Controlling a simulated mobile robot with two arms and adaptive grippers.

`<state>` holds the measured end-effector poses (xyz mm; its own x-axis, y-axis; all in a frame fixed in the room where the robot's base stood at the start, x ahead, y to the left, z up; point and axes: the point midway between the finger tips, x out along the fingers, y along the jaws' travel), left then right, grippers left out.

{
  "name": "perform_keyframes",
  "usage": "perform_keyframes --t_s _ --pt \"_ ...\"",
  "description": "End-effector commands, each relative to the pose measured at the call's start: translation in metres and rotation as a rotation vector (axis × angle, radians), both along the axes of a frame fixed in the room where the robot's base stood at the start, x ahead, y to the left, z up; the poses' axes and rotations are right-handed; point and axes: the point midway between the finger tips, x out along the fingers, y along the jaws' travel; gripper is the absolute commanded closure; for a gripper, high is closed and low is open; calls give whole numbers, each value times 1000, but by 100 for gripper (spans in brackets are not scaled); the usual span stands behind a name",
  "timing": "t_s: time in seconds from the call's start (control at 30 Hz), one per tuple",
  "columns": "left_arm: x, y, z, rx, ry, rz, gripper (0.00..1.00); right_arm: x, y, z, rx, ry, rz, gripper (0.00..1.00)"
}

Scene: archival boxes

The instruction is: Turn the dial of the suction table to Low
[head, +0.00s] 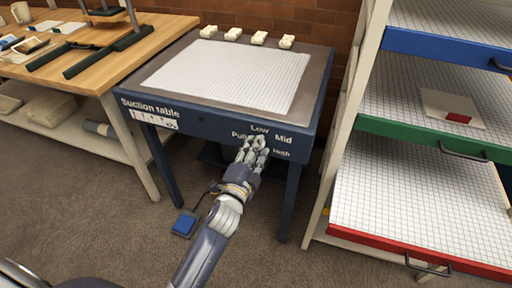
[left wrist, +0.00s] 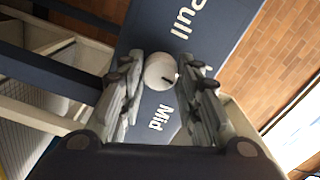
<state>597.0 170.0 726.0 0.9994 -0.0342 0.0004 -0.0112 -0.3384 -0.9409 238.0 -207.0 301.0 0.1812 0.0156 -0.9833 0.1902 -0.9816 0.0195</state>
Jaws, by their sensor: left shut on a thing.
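The suction table (head: 215,122) is dark blue, with a dial on its front panel. The labels Pull, Low, Mid and High surround the dial in the head view. My left gripper (head: 255,148) is at the dial and mostly hides it there. In the left wrist view the round white dial (left wrist: 158,71) sits between the two fingers of my left gripper (left wrist: 160,85), which is shut on it. Pull and Mid are readable there; Low and High are not. My right gripper is not in view.
A gridded white sheet (head: 230,72) and several small pale blocks (head: 259,38) lie on the table top. A blue foot pedal (head: 185,223) is on the carpet. A wooden workbench (head: 95,38) stands left; a rack with a red-edged shelf (head: 400,252) stands right.

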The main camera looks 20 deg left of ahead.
Motion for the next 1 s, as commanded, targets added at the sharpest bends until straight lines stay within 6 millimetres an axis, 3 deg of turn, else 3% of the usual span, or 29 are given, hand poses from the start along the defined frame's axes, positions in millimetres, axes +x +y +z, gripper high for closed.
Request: perform_keyframes --t_s 0.3,0.8,0.83,0.9,1.0 --pt "0 1 0 -109 5 3 93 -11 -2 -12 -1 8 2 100" --pt "0 1 -1 -125 6 1 93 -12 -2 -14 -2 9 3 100" --pt "0 1 -1 -125 6 1 67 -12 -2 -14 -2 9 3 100" --pt "0 1 -1 -125 6 1 51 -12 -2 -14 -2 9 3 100" --pt "0 1 -1 -125 6 1 49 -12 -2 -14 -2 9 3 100"
